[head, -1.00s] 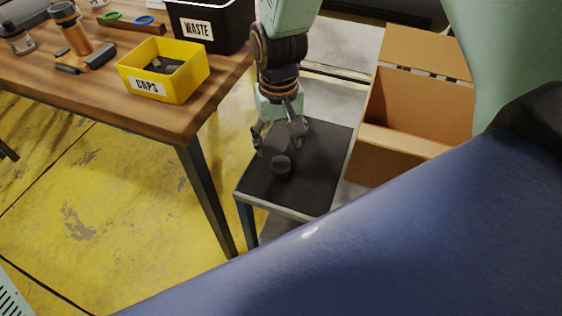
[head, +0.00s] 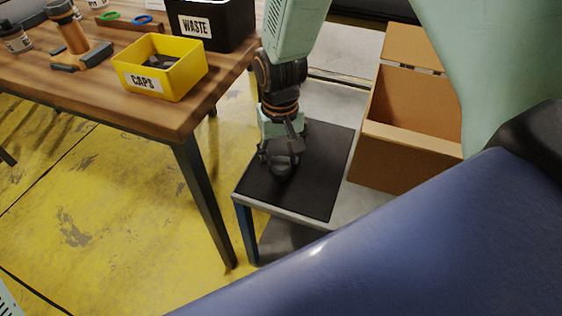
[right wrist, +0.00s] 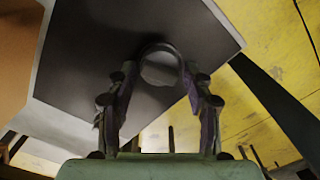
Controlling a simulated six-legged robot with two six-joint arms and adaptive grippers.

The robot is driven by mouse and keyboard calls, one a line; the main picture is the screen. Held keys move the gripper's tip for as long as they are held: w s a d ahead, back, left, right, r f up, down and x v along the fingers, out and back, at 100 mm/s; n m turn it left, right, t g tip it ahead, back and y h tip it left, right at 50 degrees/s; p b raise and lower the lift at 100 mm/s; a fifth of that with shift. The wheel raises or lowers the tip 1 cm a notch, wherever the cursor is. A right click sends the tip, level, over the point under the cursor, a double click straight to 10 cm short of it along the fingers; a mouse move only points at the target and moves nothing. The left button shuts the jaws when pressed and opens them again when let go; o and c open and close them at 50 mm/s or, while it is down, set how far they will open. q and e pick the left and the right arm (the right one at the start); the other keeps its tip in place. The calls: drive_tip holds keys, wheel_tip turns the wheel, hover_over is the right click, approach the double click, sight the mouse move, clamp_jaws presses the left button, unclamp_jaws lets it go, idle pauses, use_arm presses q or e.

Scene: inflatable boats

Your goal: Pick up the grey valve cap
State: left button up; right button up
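The grey valve cap (head: 284,163) is a small dark round piece on the black top of a small stand (head: 318,190). In the right wrist view the cap (right wrist: 160,67) lies at the fingertips, between them. My right gripper (head: 279,158) reaches down over the stand at the cap. Its fingers (right wrist: 160,75) are apart, one on each side of the cap, with narrow gaps showing. In the head view the fingers and cap overlap, so contact there is unclear. My left gripper is not in view.
A wooden table (head: 150,110) at left bears a yellow CAPS bin (head: 144,82) with dark pieces inside and a black WASTE bin (head: 232,28). An open cardboard box (head: 402,160) stands right of the stand. The rest of the stand top is clear.

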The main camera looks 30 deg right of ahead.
sight(280, 157)
drive_tip(key=c, duration=0.4)
wheel_tip(280, 157, up, 10)
drive_tip(key=p, duration=0.4)
